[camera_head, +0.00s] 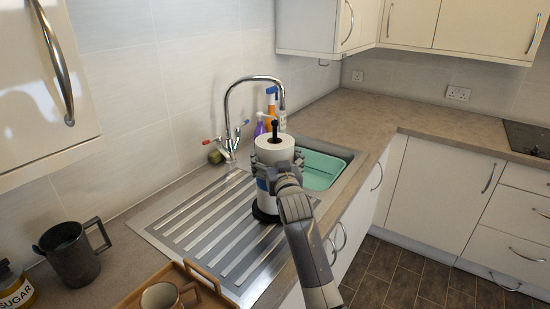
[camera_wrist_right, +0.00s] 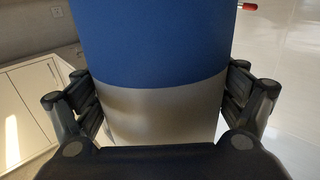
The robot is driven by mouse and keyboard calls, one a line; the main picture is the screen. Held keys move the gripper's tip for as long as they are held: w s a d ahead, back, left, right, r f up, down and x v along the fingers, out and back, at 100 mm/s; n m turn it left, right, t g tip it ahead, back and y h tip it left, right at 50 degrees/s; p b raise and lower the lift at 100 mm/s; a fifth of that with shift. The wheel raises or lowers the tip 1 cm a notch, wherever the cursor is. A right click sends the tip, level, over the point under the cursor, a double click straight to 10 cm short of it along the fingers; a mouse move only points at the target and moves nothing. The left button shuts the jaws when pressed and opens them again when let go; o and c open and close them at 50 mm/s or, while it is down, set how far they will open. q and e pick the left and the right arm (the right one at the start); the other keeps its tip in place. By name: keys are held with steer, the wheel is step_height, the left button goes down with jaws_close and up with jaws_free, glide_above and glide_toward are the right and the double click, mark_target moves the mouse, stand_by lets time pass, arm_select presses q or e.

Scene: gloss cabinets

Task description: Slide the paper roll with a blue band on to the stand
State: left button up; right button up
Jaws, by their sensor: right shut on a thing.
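The white paper roll (camera_head: 274,150) stands upright over the steel drainer, and its blue band (camera_wrist_right: 155,40) fills the upper part of the right wrist view. The stand's black post (camera_head: 274,128) sticks up out of the roll's core, so the roll is around the post. The stand's black base (camera_head: 263,214) shows below the roll. My arm hides part of the roll's lower end, so I cannot tell whether it rests on the base. My right gripper (camera_head: 276,172) is shut on the roll, with fingers on both sides. My left gripper is out of view.
A tap (camera_head: 232,120) and several bottles (camera_head: 271,105) stand behind the roll. A green basin (camera_head: 320,170) sits in the sink to the right. A dark mug (camera_head: 72,252), a sugar jar (camera_head: 14,286) and a wooden tray (camera_head: 205,277) with a cup are at the front left.

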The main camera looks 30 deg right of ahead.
mark_target(275, 131)
stand_by(0.4)
steer(key=o, duration=1.3)
steer(key=shift+o, duration=0.2)
step_height(275, 131, up, 9)
steer(key=p, duration=0.8)
steer(key=shift+p, duration=0.35)
steer(key=shift+f, duration=0.1)
